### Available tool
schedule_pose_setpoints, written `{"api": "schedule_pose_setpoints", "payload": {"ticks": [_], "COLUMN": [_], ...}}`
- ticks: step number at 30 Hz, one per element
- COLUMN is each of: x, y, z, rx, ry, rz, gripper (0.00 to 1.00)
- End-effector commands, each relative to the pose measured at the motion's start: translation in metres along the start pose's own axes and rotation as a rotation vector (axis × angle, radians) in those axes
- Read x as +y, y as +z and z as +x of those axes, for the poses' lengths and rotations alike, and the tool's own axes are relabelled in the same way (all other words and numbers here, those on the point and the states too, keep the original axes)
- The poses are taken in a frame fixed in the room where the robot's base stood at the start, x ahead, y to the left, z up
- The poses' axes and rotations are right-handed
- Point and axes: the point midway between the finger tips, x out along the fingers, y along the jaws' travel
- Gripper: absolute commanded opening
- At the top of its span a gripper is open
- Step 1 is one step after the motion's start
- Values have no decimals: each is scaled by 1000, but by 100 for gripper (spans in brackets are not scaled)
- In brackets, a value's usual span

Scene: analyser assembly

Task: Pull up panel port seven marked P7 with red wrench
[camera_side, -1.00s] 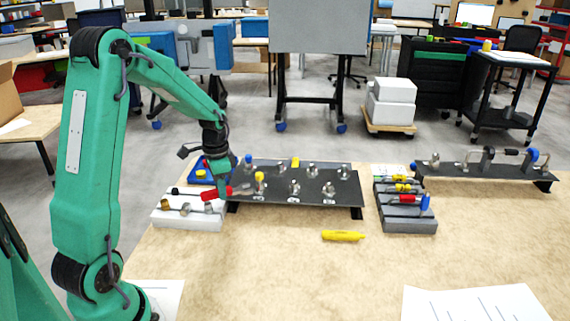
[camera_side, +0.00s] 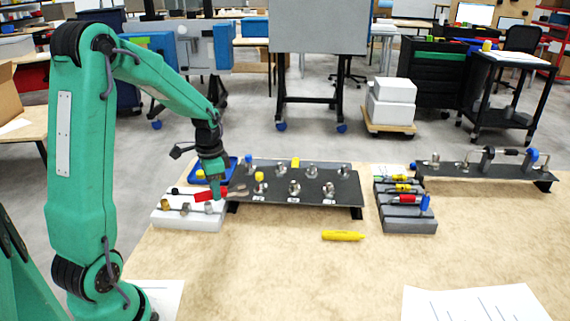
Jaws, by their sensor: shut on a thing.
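My gripper (camera_side: 216,195) is at the left end of the black port panel (camera_side: 345,190), above the white block's right end. It is shut on the red wrench, whose red handle (camera_side: 204,195) points left and whose grey head reaches right, over the panel's left edge. Whether the head touches a port is too small to tell. The panel carries several metal fittings, some with yellow or blue caps. White labels sit along its front edge, but I cannot read which one is P7.
A white block (camera_side: 180,222) with metal fittings stands left of the panel. A grey block (camera_side: 408,224) with coloured tools, one red-handled, stands right. A yellow marker (camera_side: 343,235) lies in front. A second black rack (camera_side: 490,170) is at the back right.

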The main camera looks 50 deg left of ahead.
Motion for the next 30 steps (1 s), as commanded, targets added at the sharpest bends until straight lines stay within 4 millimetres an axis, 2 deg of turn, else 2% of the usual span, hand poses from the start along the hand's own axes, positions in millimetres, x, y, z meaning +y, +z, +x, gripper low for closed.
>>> {"api": "schedule_pose_setpoints", "payload": {"ticks": [6,16,30], "x": [8,8,8], "y": [4,4,4], "z": [-6,-12,-59], "rx": [1,2,3], "ry": [-1,-2,-3], "rz": [0,0,0], "gripper": [0,0,0]}}
